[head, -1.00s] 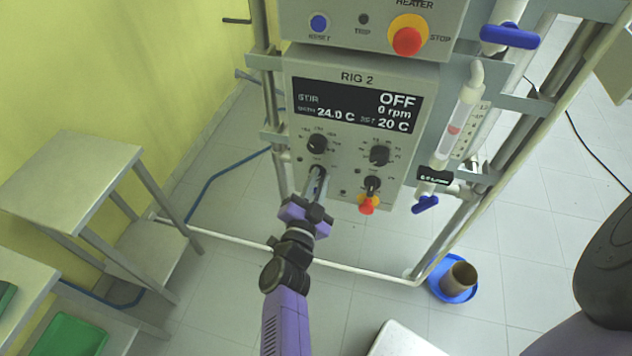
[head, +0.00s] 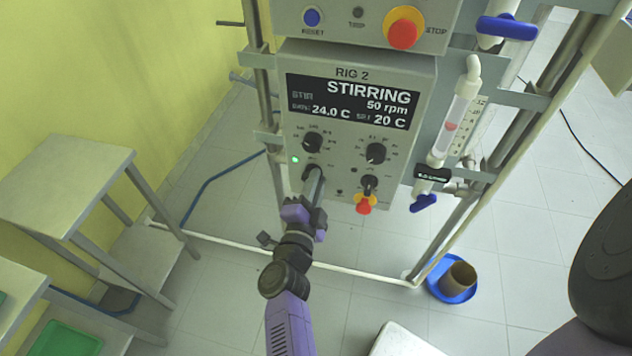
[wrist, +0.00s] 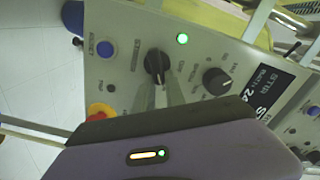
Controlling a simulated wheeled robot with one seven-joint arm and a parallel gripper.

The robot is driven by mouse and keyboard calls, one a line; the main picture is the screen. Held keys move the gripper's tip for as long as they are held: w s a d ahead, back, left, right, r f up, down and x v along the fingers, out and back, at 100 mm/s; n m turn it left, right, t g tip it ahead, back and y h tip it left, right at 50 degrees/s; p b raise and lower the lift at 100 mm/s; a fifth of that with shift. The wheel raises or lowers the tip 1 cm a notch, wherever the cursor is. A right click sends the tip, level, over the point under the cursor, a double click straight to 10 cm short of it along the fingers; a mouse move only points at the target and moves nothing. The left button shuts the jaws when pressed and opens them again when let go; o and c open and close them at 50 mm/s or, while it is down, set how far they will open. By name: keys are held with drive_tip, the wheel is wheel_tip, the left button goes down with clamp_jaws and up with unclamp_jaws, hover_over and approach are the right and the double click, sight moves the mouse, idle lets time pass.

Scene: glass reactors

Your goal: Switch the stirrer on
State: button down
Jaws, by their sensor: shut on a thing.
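The grey control box (head: 432,75) labelled RIG 2 carries a black display (head: 345,102) reading STIRRING, 50 rpm, 24.0 C and 20 C. My gripper (head: 314,183) is at the lower-left knob of the box and is shut on it. In the wrist view this black stirrer knob (wrist: 156,66) sits between my gripper's fingertips (wrist: 160,84). A green lamp (head: 295,160) is lit near the knob, and it also glows in the wrist view (wrist: 182,38). My fingers hide most of the knob in the head view.
Other black knobs (head: 376,152) sit close by. A red and yellow switch (head: 365,203) is at the lower right of the box. A red STOP button (head: 404,34) is above. A flow tube with blue valves (head: 423,203) stands to the right. A steel table (head: 65,185) is left.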

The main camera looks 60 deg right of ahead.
drive_tip(key=c, duration=1.4)
unclamp_jaws()
drive_tip(key=b+v, duration=0.1)
drive_tip(key=v, duration=0.6)
drive_tip(key=shift+s+a+b, duration=0.15)
drive_tip(key=shift+a+b, duration=0.2)
